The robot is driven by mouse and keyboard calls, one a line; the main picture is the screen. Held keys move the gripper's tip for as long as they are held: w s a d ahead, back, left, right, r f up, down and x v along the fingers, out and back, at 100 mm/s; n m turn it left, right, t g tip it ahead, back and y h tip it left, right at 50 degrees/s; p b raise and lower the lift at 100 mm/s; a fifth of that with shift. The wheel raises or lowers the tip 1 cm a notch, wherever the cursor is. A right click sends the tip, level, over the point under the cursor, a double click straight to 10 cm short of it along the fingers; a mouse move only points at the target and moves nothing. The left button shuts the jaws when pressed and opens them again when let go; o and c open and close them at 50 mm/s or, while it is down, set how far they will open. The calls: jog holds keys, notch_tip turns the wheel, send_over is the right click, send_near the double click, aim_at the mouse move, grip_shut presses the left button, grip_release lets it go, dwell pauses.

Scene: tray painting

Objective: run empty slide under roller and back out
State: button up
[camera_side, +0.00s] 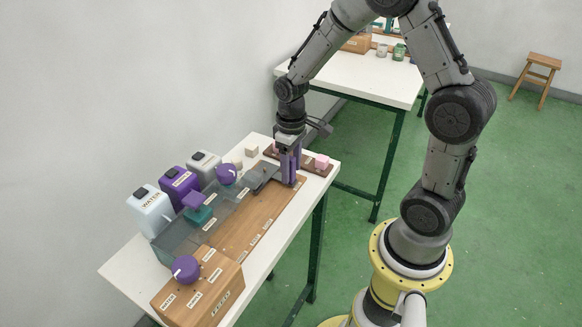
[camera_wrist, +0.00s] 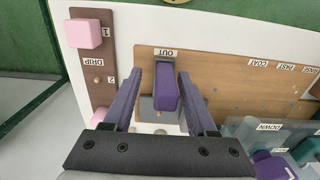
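In the wrist view, a purple upright handle (camera_wrist: 166,92) stands on a small grey plate by the OUT label, at the end of a wooden board (camera_wrist: 225,85). I take it for the slide; no block shows on it. My gripper (camera_wrist: 160,74) has its two purple fingers apart, one on each side of the handle, with gaps on both sides. In the side view, my gripper (camera_side: 289,168) is down at the far end of the wooden track (camera_side: 240,215) and hides the handle. The roller itself cannot be made out; a grey cover (camera_side: 262,176) lies beside the gripper.
A brown DRIP rack (camera_wrist: 96,60) holds pink blocks (camera_wrist: 83,34), with an empty peg marked 2. Purple knobs (camera_side: 226,173), a teal block with a purple top (camera_side: 198,212), bottles (camera_side: 150,210) and a FEED box (camera_side: 200,285) line the bench. A pale cube (camera_side: 251,150) sits behind.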

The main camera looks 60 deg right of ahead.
jog(key=shift+r, duration=0.1)
notch_tip(320, 180, up, 14)
jog(key=shift+f, duration=0.2)
dwell(0.3)
jog(key=shift+a, duration=0.1)
dwell(1.6)
jog(key=s+a+r+n+t, duration=0.1)
jog(key=s+a+r+t, duration=0.35)
jog(key=s+r, duration=0.35)
jog(key=s+a+f+m+t, duration=0.1)
jog(key=s+a+f, duration=0.2)
jog(key=s, duration=0.5)
jog(key=shift+s, duration=0.15)
